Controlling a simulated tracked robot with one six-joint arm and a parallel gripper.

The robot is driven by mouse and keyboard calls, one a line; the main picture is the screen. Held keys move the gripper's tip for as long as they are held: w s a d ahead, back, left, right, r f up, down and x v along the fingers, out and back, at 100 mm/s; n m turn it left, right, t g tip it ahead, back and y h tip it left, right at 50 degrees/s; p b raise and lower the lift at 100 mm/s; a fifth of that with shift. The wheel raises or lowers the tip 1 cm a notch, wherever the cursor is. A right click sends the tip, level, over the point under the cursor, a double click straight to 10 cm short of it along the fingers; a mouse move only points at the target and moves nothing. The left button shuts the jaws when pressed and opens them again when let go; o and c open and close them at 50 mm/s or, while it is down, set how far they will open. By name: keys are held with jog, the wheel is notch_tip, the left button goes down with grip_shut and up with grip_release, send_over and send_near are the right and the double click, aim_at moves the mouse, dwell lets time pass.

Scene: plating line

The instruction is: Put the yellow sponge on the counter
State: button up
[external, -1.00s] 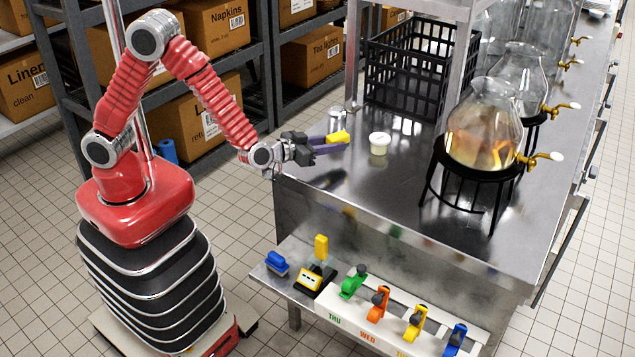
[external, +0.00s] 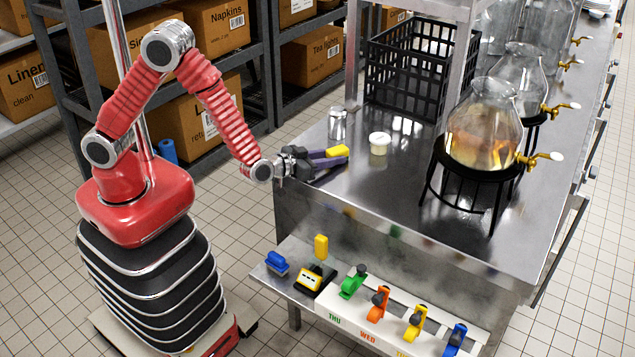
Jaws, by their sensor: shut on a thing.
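My gripper (external: 328,157) has dark and purple fingers and is shut on the yellow sponge (external: 338,151). It holds the sponge low over the left part of the steel counter (external: 400,215), just left of a small white-lidded tub. I cannot tell whether the sponge touches the counter top. The fingers hide part of the sponge.
The white tub (external: 379,143) and a clear glass (external: 338,124) stand close to my gripper. A black crate (external: 415,75) is behind. Glass dispensers (external: 484,125) stand on the right. A lower shelf holds a yellow block (external: 321,247) and coloured clips. The counter's front middle is clear.

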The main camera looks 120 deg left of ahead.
jog(key=o, duration=1)
jog(key=shift+f, duration=0.1)
jog(key=v, duration=1.2)
dwell(0.4)
